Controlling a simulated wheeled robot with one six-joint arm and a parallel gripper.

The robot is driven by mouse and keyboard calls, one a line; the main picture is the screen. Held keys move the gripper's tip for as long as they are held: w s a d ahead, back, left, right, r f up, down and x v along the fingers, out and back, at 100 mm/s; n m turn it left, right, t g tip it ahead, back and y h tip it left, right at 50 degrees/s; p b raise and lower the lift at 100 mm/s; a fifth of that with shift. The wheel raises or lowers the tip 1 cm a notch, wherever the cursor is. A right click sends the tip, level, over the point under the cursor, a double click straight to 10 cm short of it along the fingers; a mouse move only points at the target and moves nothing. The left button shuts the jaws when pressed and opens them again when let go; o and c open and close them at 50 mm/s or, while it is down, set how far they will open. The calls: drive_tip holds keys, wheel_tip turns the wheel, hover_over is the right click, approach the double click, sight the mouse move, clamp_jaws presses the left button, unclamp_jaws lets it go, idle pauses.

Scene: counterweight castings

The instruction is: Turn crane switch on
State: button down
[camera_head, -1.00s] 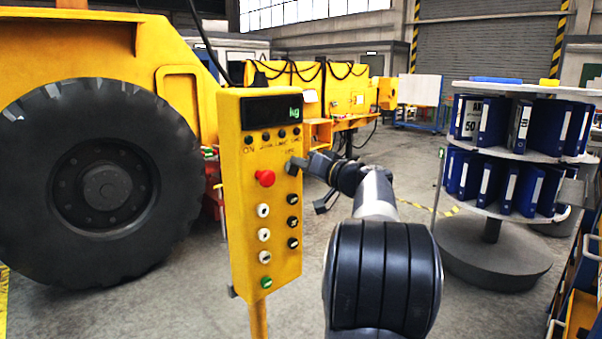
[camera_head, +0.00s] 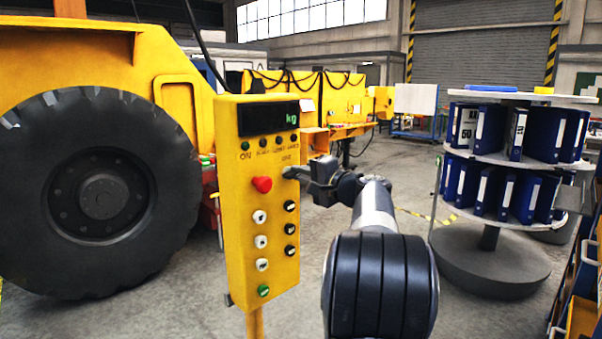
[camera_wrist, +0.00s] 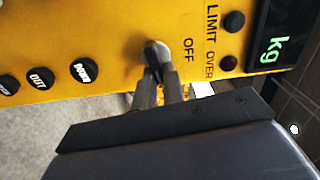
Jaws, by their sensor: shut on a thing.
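The yellow crane control panel (camera_head: 268,220) stands on a post left of my arm in the head view. The small rotary switch (camera_wrist: 156,47) sits on the panel face next to the word "OFF" in the wrist view. My gripper (camera_wrist: 161,78) is shut on the switch, with one narrow finger on each side of its lever. In the head view my gripper (camera_head: 293,172) reaches the panel from the right, and hides most of the switch.
A red button (camera_head: 262,184) and several white and black buttons lie below and beside the switch. A "kg" display (camera_head: 268,117) is at the top. A large wheel (camera_head: 95,190) is at left, a round binder shelf (camera_head: 495,265) at right.

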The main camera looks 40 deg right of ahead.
drive_tip(key=shift+f+m, duration=0.1)
drive_tip(key=shift+m, duration=0.8)
drive_tip(key=c, duration=1.5)
unclamp_jaws()
drive_tip(key=shift+s, duration=0.15)
drive_tip(key=s+b, duration=0.2)
drive_tip(key=s, duration=0.8)
drive_tip(key=shift+s+d, duration=0.25)
drive_tip(key=shift+d, duration=0.2)
